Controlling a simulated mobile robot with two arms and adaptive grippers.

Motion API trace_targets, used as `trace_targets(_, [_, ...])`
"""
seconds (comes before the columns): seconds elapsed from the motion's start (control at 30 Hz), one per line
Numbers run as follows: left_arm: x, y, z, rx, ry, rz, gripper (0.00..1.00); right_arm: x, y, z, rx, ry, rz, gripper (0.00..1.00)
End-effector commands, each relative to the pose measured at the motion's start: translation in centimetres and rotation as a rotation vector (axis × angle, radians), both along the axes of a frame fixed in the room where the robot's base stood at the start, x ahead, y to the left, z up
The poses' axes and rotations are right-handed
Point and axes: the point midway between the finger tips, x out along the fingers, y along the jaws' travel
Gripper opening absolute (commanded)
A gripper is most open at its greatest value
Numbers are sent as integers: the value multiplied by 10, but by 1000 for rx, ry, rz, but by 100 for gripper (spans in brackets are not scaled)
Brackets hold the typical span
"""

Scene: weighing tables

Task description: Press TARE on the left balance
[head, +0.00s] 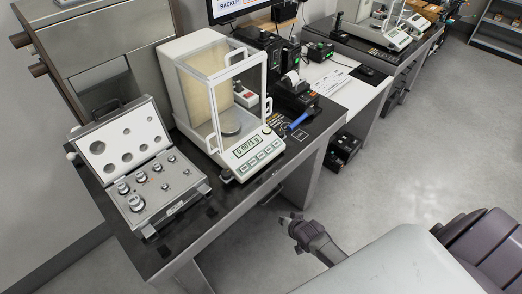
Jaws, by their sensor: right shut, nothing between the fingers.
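The left balance (248,162) stands on the near black-topped table, a white unit with a glass draft shield and a round pan inside. Its lit green display (248,146) seems to read 0.0073 g. Below the display is a row of green buttons (261,159) with labels too small to read, so I cannot tell which is TARE. My right gripper (290,219) is shut and empty, in front of the table's front edge and apart from the balance. My left gripper is out of view.
An open case of weights (184,203) stands left of the balance on the black table (226,198). A small printer (294,96) and a blue-handled item (298,121) are to its right. Another balance (396,40) stands on a farther table. The floor in front is clear.

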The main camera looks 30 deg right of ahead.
Motion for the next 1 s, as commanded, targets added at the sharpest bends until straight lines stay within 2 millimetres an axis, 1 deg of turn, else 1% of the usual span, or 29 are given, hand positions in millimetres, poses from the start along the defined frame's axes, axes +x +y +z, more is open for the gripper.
trace_targets(0.03, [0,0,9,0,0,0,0,16,-3,28,22,-38,-24,0])
trace_targets(0.07, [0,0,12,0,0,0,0,24,-4,40,36,-58,-39,0])
trace_targets(0.1, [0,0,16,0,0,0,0,36,-6,57,55,-87,-57,0])
trace_targets(0.17, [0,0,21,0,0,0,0,51,-9,83,86,-126,-86,0])
trace_targets(0.2, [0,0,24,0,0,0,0,60,-10,100,107,-152,-102,0])
trace_targets(0.27, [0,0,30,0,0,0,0,74,-12,127,140,-192,-127,0])
trace_targets(0.3, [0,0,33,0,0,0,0,83,-13,145,162,-220,-142,0])
trace_targets(0.37, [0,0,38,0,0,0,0,94,-14,171,195,-257,-164,0])
trace_targets(0.4, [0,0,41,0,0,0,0,101,-15,188,217,-282,-176,0])
trace_targets(0.5, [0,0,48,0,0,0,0,115,-16,226,267,-334,-202,0])
trace_targets(0.6, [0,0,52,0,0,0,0,124,-17,254,307,-373,-220,0])
trace_targets(0.7, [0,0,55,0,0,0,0,130,-17,273,336,-400,-231,0])
trace_targets(0.8, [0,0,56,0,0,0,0,133,-17,283,350,-412,-237,0])
trace_targets(1.0, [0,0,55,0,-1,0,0,134,-17,285,356,-417,-238,0])
